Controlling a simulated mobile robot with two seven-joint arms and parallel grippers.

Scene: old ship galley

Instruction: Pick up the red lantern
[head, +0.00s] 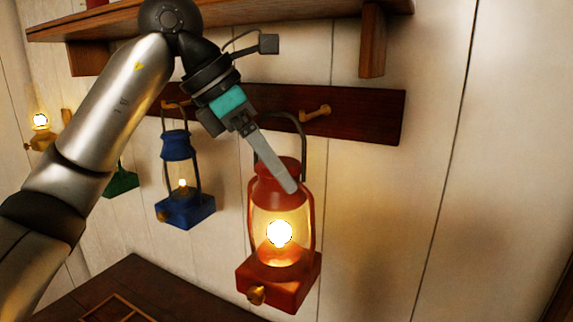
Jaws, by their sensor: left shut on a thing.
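The red lantern (309,222) is upright and lit, with a glowing globe, a square red base and a brass knob at its front. Its dark wire handle arches above its top. My left gripper (288,183) comes down from the upper left, its fingers slanting across the handle and the lantern's top. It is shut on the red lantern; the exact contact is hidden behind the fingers. A wooden peg (316,113) shows just right of the handle; I cannot tell whether the two touch. My right gripper is not in view.
A blue lantern (178,147) hangs on the dark peg rail (368,112) to the left. A green lantern (121,184) is partly hidden behind my arm. A lit brass lamp (41,138) is at far left. A wooden shelf (290,12) is above, a dark wooden surface (130,275) below.

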